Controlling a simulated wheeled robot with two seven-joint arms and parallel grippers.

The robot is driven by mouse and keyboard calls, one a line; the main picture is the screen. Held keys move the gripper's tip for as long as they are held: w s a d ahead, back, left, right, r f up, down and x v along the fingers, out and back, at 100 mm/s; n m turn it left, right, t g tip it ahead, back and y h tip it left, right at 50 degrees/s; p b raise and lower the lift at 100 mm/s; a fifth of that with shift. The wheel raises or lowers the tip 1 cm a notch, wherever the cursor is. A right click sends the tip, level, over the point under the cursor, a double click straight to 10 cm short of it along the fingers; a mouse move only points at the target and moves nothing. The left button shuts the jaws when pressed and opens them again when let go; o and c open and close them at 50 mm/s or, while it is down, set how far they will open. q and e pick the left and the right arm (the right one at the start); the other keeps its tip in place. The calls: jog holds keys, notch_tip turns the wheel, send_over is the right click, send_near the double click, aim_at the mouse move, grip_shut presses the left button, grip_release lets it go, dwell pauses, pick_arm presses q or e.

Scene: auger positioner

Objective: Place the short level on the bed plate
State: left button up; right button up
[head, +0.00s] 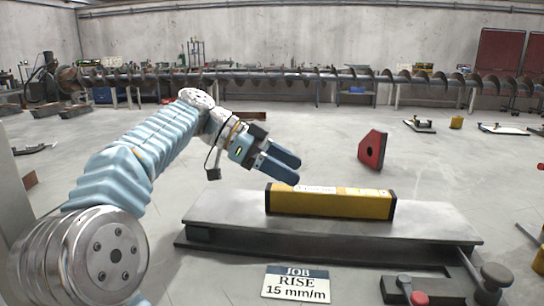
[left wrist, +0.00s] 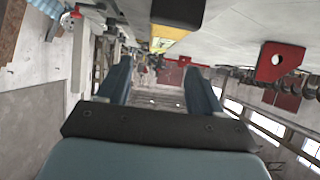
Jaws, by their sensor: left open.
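The short level is a yellow bar (head: 330,203) with black ends and a pale label on top. It lies lengthwise on the grey bed plate (head: 230,210), around the middle and towards its back edge in the head view. My left gripper (head: 288,167) is open and empty, above and behind the left end of the level, apart from it. In the left wrist view, the open fingers (left wrist: 157,80) have nothing between them, and a yellow part of what looks like the level (left wrist: 168,34) shows beyond them. My right gripper is not in view.
A red block with a hole (head: 372,150) stands on the floor behind the plate. A sign reading "JOB RISE 15 mm/m" (head: 296,284) is in front. A black base with a red knob (head: 405,284) and a grey-knobbed lever (head: 496,275) are front right. A long auger (head: 330,76) spans the back.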

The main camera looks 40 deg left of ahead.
pick_arm(q)
jog(key=v, duration=0.4)
